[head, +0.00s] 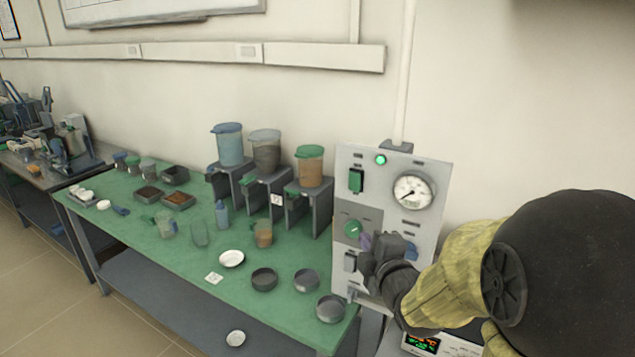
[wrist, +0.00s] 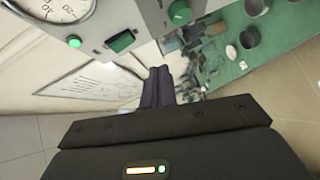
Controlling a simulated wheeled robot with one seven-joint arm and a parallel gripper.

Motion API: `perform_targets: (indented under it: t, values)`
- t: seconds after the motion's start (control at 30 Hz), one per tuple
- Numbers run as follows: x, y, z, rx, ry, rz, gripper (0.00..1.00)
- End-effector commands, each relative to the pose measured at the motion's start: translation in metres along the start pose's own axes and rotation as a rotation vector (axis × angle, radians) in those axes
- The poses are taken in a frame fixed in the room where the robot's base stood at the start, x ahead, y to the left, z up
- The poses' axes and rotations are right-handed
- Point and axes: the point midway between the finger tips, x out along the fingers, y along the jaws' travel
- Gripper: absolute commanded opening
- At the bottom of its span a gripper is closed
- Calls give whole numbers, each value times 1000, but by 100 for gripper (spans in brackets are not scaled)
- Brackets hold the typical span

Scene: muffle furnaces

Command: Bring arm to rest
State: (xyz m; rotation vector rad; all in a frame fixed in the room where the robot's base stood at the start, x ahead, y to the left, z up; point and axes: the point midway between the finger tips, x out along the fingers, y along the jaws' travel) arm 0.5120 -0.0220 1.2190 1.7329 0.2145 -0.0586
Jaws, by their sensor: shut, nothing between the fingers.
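My gripper (head: 368,243) is in front of the grey control panel (head: 425,226), at the right in the head view. Its dark fingers are shut with nothing between them. In the wrist view the closed fingers (wrist: 158,84) point past the panel, toward the wall and the green bench. The panel carries a lit green lamp (head: 380,160), a round gauge (head: 413,191), a green rocker switch (head: 356,180) and a green knob (head: 352,229). My gripper and wrist hide part of the panel's lower right. I cannot tell whether the fingers touch the panel.
The green bench (head: 185,250) left of the panel holds dispensers with a blue-lidded container (head: 229,144), several dark bowls and a white dish (head: 231,258). A digital display (head: 421,343) sits below my wrist. Floor is open at the lower left.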

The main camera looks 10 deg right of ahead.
Motion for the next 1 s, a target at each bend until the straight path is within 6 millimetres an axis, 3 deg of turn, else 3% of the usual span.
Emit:
perform_targets:
  t: [0.27,0.47,0.6,0.8,1.0]
  values:
    - [-18,-73,12,472,-235,-327,0]
    - [-54,-127,12,835,-506,-537,0]
    - [-89,-158,6,1068,-738,-652,0]
    - [-129,-182,-6,1270,-1002,-740,0]
    - [-135,-184,-8,1299,-1047,-751,0]
